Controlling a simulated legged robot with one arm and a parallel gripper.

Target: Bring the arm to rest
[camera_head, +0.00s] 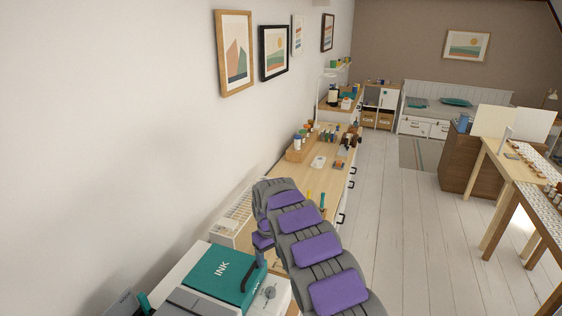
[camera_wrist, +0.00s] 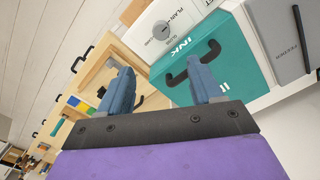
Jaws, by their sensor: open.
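My arm (camera_head: 320,250) reaches in from the bottom right of the head view and bends over and down at the near end of the desk. My gripper (camera_head: 256,272) hangs low there, in front of the teal box marked INK (camera_head: 215,272). In the wrist view my gripper (camera_wrist: 158,72) has its two blue-grey fingers well apart, with nothing held between them. The teal INK box (camera_wrist: 240,55) lies beyond the right finger. Whether a finger touches the box I cannot tell.
The long wooden desk (camera_head: 312,185) runs along the left wall. A white box with a round dial (camera_head: 270,294) sits beside the INK box, and a compartment tray (camera_head: 237,215) stands behind. White plank floor (camera_head: 410,240) is open to the right, up to a wooden table (camera_head: 500,165).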

